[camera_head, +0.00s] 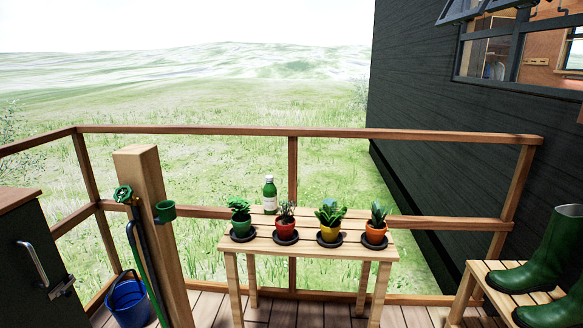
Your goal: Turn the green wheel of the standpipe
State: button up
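The green wheel (123,194) is a small spoked handwheel on top of the standpipe (138,235), on the left of the head view. The standpipe is mounted on a thick square wooden post (150,185). A green hose hangs down from it toward the deck. A green cup-like holder (166,211) is fixed on the post's right side. My gripper is not in view, and nothing touches the wheel.
A blue bucket (128,300) stands at the post's foot. A dark cabinet (35,265) is at the left. A slatted table (345,250) with several potted plants and a green bottle (269,195) is right of the post. Green boots (545,265) sit on a bench at right. A wooden railing (330,132) runs behind.

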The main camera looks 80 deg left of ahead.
aim_at(125, 197)
jog(key=j+u, duration=0.15)
jog(key=u, duration=1.35)
jog(key=k+j, duration=0.05)
